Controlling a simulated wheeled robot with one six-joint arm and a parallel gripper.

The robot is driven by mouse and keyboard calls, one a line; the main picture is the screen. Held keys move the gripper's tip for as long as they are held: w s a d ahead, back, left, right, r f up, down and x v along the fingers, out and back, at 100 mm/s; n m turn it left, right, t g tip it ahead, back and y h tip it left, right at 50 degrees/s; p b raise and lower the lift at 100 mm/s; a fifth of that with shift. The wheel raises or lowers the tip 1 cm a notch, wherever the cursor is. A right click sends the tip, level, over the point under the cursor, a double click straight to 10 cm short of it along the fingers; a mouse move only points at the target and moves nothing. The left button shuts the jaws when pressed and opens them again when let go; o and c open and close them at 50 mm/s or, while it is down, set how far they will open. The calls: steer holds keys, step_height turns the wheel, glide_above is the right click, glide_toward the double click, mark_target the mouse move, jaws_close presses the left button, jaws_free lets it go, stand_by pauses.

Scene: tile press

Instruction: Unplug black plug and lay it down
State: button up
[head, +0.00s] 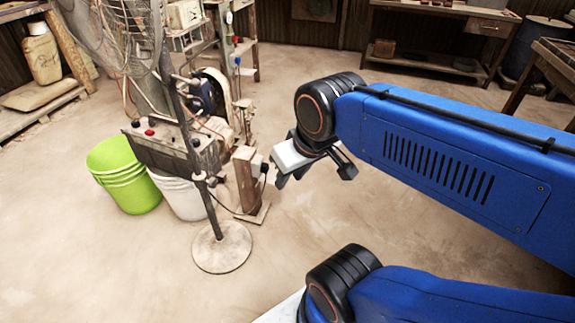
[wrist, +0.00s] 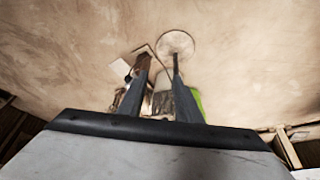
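A wooden post (head: 245,180) stands on a flat foot on the floor, left of my gripper in the head view. A small grey socket box (head: 257,170) is fixed to its side. The black plug (head: 264,169) appears as a small dark shape at the box, with a dark cord hanging below it. My gripper (head: 316,176) is open and empty, to the right of the post and apart from it. In the wrist view my gripper's two fingers (wrist: 161,60) are spread, with the post's foot (wrist: 144,50) beyond them. I cannot make out the plug there.
A fan stand with a round base (head: 222,248) is left of the post. A green bucket (head: 125,175), a white bucket (head: 181,196) and a control box with buttons (head: 168,148) stand behind it. The floor in front of the post is clear.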

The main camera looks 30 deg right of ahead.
steer(key=shift+d, duration=0.1)
steer(key=shift+o, duration=0.4)
steer(key=o, duration=0.4)
steer(key=w+f+m+g+y, duration=0.2)
steer(key=w+f+m+y, duration=0.5)
steer(key=w, duration=0.5)
steer(key=w+f+m+g+y, duration=0.2)
steer(key=w+f+m+y, duration=0.35)
steer(key=w+f, duration=0.4)
steer(key=w+d+f+m+t, duration=0.4)
steer(key=d+f+m, duration=0.1)
steer(key=d+f, duration=0.2)
steer(key=w+d+f+m+t+h, duration=0.1)
steer(key=w+d+f+m+t, duration=0.3)
steer(key=d+f, duration=0.4)
steer(key=w+d+f+m+t, duration=0.4)
steer(key=d+f+m+t, duration=0.1)
steer(key=d+f+m, duration=0.2)
steer(key=shift+w+d+f, duration=0.25)
steer(key=shift+d+f, duration=0.25)
steer(key=shift+f, duration=0.4)
